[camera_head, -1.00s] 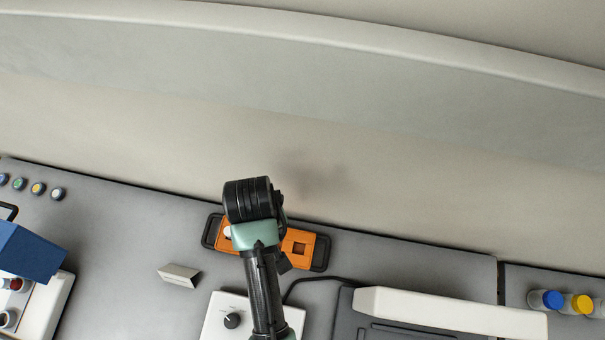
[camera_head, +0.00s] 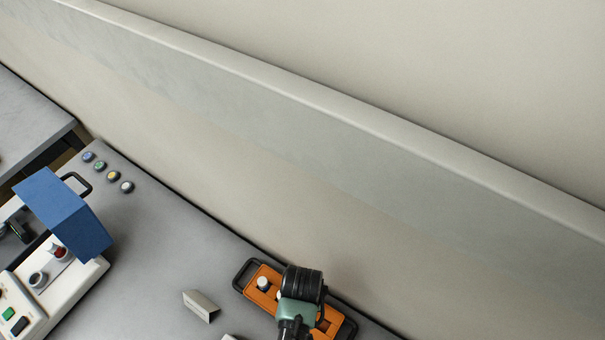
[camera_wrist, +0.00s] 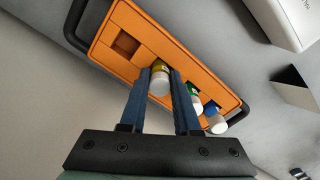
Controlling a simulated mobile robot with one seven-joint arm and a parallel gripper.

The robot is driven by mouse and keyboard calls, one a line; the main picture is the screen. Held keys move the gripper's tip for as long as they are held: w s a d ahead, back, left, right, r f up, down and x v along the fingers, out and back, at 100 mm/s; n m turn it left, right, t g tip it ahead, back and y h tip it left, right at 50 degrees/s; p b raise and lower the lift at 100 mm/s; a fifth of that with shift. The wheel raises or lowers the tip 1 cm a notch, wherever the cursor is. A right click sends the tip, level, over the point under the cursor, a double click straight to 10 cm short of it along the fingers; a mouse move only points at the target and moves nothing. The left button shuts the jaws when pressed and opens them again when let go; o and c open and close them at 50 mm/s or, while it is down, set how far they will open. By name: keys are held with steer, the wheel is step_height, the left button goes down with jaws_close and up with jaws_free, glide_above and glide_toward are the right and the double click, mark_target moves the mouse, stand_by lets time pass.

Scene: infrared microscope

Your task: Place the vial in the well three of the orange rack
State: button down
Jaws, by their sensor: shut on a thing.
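The orange rack (camera_head: 268,271) lies on the bench in the head view and fills much of the wrist view (camera_wrist: 203,77). In the wrist view my gripper (camera_wrist: 161,77) is shut on a white-capped vial with a yellow band (camera_wrist: 159,83), at the rack's middle. I cannot tell how far this vial sits in a well. An empty square well (camera_wrist: 126,43) shows beside it, toward the rack's left end. In the head view my wrist covers the held vial and part of the rack.
A green-banded vial (camera_wrist: 195,102) and a blue-banded vial (camera_wrist: 216,122) stand in the rack on the other side of my fingers. The rack has black end handles (camera_wrist: 76,22). A small grey block (camera_head: 201,305) and a blue-topped device (camera_head: 64,215) stand to the left.

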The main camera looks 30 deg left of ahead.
steer(key=c, duration=1.1)
jaws_free()
steer(key=shift+f, duration=0.15)
steer(key=o, duration=0.5)
steer(key=shift+c, duration=0.2)
step_height(320, 180, up, 12)
steer(key=shift+r, duration=0.2)
